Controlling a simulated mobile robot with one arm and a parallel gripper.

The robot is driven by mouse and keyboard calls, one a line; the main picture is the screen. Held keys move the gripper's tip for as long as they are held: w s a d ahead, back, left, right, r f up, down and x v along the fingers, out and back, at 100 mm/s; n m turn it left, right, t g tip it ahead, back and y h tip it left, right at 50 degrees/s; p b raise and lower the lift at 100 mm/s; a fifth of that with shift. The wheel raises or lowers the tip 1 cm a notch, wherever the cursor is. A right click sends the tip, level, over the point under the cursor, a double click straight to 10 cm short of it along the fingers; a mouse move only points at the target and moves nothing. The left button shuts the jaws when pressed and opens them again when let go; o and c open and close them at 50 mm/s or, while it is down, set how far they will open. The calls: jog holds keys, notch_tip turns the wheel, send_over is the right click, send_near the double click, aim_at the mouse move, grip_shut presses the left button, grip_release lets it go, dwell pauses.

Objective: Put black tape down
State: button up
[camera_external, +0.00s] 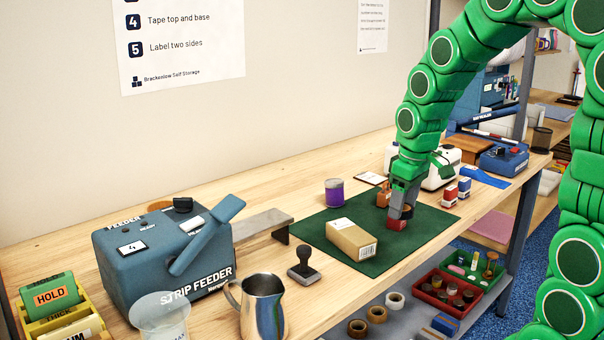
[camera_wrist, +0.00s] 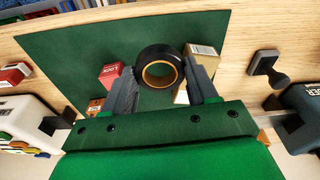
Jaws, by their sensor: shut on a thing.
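A roll of black tape (camera_wrist: 160,52) with a tan core is between the two fingers of my gripper (camera_wrist: 160,78) in the wrist view. My gripper is shut on it. In the external view my gripper (camera_external: 401,205) points down over the right part of the green mat (camera_external: 432,222); the tape is small and dark at its fingertips. I cannot tell whether the tape touches the mat. The mat also shows in the wrist view (camera_wrist: 75,55).
A red box (camera_wrist: 110,73) is close beside my left finger in the wrist view. A brown carton (camera_external: 351,239) lies on the mat. A purple-wrapped roll (camera_external: 334,192) and a hand stamp (camera_external: 303,263) stand nearby. The mat's front right part is clear.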

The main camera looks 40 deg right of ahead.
send_over(379, 239)
jog(key=shift+s+f, duration=0.15)
jog(key=shift+f, duration=1.55)
jog(key=shift+s+f, duration=0.15)
jog(key=shift+f, duration=3)
jog(key=shift+f, duration=0.15)
jog(key=o, duration=0.7)
jog(key=shift+o, duration=0.2)
